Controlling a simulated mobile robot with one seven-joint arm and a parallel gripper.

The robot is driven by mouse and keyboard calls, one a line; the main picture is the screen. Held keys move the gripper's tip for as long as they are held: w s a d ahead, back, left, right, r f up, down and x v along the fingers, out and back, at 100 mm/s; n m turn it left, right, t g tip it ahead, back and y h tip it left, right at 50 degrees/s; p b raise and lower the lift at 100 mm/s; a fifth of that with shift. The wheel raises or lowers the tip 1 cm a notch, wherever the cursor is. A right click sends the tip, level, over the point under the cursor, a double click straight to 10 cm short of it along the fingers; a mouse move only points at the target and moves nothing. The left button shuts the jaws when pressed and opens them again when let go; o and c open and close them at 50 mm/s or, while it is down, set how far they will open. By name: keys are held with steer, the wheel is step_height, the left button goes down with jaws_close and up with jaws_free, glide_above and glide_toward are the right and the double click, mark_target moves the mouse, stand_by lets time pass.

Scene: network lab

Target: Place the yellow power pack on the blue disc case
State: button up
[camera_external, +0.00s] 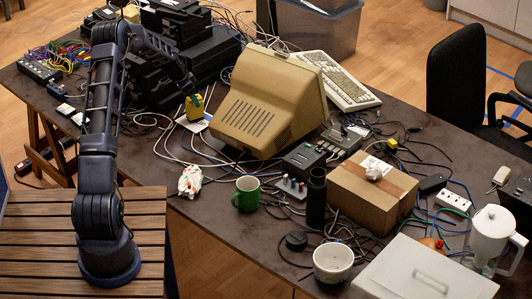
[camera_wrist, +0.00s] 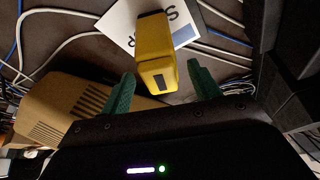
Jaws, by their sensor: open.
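The yellow power pack (camera_external: 194,108) stands on or beside a white card (camera_external: 193,124) on the dark table, left of the beige monitor. In the wrist view the power pack (camera_wrist: 155,48) lies over part of the card (camera_wrist: 122,24), which bears dark letters. My gripper (camera_external: 191,92) is right at the power pack. In the wrist view its green fingers (camera_wrist: 163,88) are apart, with the pack's near end between and just ahead of them. Nothing is held. I cannot make out a blue disc case for certain in either view.
The beige monitor (camera_external: 262,100) is close on the right of my gripper. Stacked black devices (camera_external: 190,55) stand behind it. Loose cables cross the table around the pack.

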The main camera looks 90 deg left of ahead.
steer(key=v, duration=0.8)
steer(key=shift+r, duration=0.2)
steer(key=shift+s, duration=0.1)
